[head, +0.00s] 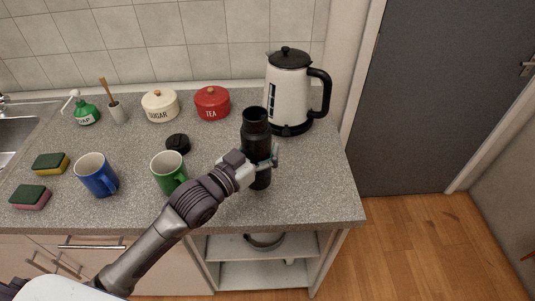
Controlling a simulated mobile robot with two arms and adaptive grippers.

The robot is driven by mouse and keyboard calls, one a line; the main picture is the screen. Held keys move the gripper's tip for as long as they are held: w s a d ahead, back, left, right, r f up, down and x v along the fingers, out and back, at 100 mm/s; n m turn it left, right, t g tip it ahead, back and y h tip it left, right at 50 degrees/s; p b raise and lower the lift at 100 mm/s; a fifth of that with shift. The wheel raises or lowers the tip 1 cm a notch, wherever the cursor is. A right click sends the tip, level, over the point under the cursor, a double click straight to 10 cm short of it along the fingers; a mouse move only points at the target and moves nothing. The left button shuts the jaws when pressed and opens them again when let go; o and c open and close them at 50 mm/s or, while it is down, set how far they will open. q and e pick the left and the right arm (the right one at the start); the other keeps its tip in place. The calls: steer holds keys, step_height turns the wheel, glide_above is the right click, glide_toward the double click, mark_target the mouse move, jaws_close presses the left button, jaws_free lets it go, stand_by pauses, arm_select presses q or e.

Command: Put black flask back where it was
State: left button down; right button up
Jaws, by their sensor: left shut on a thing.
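The black flask (257,127) stands upright, with an open top, near the right part of the grey counter (310,190). My left gripper (262,162) is shut around its body from the front left. The gripper hides part of the flask's middle. I cannot tell whether the flask's base touches the counter. A small round black lid (178,143) lies on the counter to the left of the flask. My right gripper is not in view.
A white kettle (287,85) stands behind the flask to the right. A green mug (168,171) and a blue mug (95,174) are to the left. Red tea (212,104) and white sugar (160,106) pots stand by the wall. The counter right of the flask is clear.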

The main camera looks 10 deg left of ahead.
mark_target(268, 156)
arm_select(q)
step_height(268, 156, down, 3)
steer(key=shift+f, duration=0.1)
stand_by(0.3)
steer(key=shift+c, duration=1)
jaws_free()
steer(key=shift+f, duration=0.1)
